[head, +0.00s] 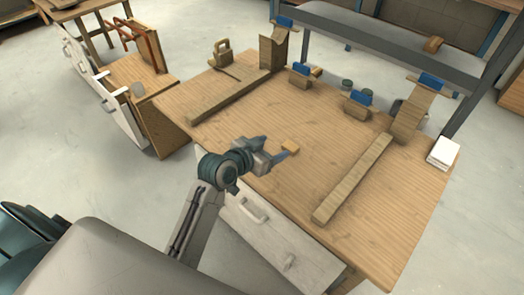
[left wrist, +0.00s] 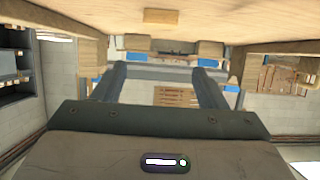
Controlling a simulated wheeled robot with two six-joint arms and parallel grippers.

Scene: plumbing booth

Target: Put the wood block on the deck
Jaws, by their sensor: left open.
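A small light wood block (head: 291,146) lies on the wooden tabletop (head: 300,185), just beyond the fingertips of my left gripper (head: 278,157). The left gripper is open and empty, low over the near part of the table. In the left wrist view the block (left wrist: 163,16) shows at the top, with the open fingers (left wrist: 160,82) below it in the picture, apart from each other. Which surface is the deck is not clear; a grey raised shelf (head: 375,36) runs across the back of the table. My right gripper is not in view.
Two long wood beams (head: 354,178) (head: 228,96) lie on the tabletop, right and left. Several blue-topped wooden pieces (head: 357,104) stand at the back. A wood piece (head: 433,45) sits on the shelf. A white stack (head: 443,152) is at the right edge. The middle tabletop is mostly clear.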

